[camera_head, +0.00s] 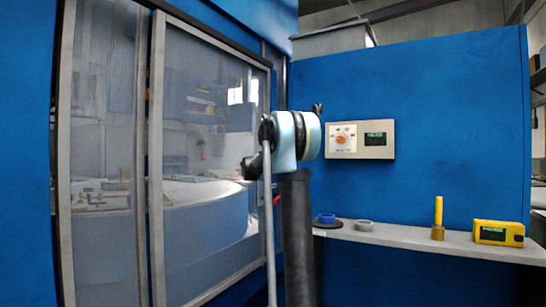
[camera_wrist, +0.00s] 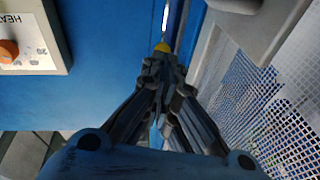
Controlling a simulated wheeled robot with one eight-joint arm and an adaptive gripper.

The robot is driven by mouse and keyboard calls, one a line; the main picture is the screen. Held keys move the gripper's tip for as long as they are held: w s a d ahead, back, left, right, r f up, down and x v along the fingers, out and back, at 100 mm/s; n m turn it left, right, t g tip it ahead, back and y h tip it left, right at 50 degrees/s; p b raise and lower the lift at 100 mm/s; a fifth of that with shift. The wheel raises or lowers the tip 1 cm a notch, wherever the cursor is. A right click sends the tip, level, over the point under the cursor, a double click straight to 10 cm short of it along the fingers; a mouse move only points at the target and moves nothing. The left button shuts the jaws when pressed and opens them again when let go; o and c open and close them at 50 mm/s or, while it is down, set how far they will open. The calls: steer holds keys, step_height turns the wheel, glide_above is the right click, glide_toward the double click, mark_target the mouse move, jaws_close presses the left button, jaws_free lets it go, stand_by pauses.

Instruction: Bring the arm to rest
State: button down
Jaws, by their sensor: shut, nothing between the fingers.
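My arm (camera_head: 297,230) stands upright in the middle of the head view, in front of the blue machine. My gripper (camera_wrist: 162,62) shows in the wrist view with its dark fingers drawn together at the tips and nothing held. A small yellow thing (camera_wrist: 162,46) shows right at or beyond the fingertips; I cannot tell whether they touch it. In the head view I cannot make out the fingers, which seem hidden by the wrist parts of my arm.
A control panel (camera_head: 361,139) with an orange knob is on the blue wall. A shelf (camera_head: 400,236) carries a blue ring (camera_head: 326,218), a grey ring (camera_head: 364,225), a yellow rod (camera_head: 438,212) on a brass-coloured base and a yellow device (camera_head: 498,233). A framed glass door (camera_head: 157,150) stands left.

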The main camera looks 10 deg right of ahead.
steer(key=shift+s, duration=0.1)
stand_by(0.4)
steer(key=s+d+f+g+y, duration=0.1)
steer(key=s+d+f+g, duration=0.15)
steer(key=s+f, duration=0.65)
steer(key=s+d+f+g+y, duration=0.1)
steer(key=s+f+g, duration=0.35)
steer(key=s, duration=0.95)
steer(key=s+d+f+g, duration=0.2)
steer(key=s+f, duration=0.5)
steer(key=s, duration=0.4)
steer(key=s+a+f+n+g+y, duration=0.2)
steer(key=s+a+f, duration=0.3)
steer(key=s+f, duration=0.4)
steer(key=s+a+f+n+g+y, duration=0.1)
steer(key=s+a+f+n+y, duration=0.2)
steer(key=s+f, duration=0.7)
steer(key=s+a+f+n+g+y, duration=0.2)
steer(key=s+a+f+n+y, duration=0.1)
steer(key=s+a+f, duration=0.5)
steer(key=s+f+y, duration=0.1)
steer(key=s, duration=0.2)
steer(key=shift+f+g+y, duration=0.3)
steer(key=shift+y, duration=0.1)
